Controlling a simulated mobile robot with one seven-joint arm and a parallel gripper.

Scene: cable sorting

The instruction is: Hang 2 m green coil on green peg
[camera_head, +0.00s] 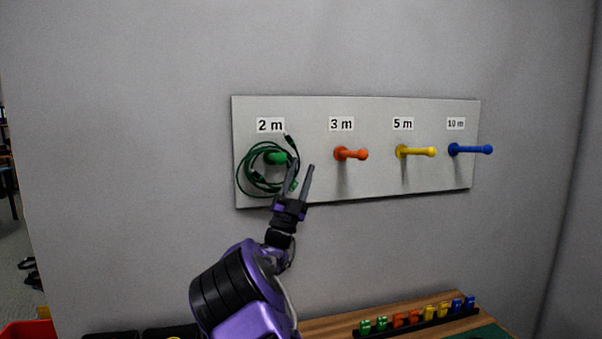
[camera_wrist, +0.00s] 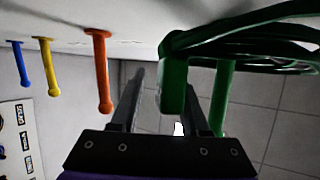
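The green coil (camera_head: 246,183) is on the board below the "2 m" label, with its loops around the green peg (camera_head: 278,157). In the wrist view the coil (camera_wrist: 262,40) crosses the upper right, and the green peg (camera_wrist: 222,95) sticks out past it. My gripper (camera_head: 301,168) is at the right side of the coil. In the wrist view its two fingers (camera_wrist: 163,85) stand apart. A thick green piece of the coil, like a clip or tie, lies between them, nearer the right finger. A gap shows between this piece and the left finger.
The board (camera_head: 375,187) also carries an orange peg (camera_head: 350,154), a yellow peg (camera_head: 416,151) and a blue peg (camera_head: 471,149), all empty. A rack (camera_head: 420,322) with several coloured clips stands on the table below. The wall around the board is clear.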

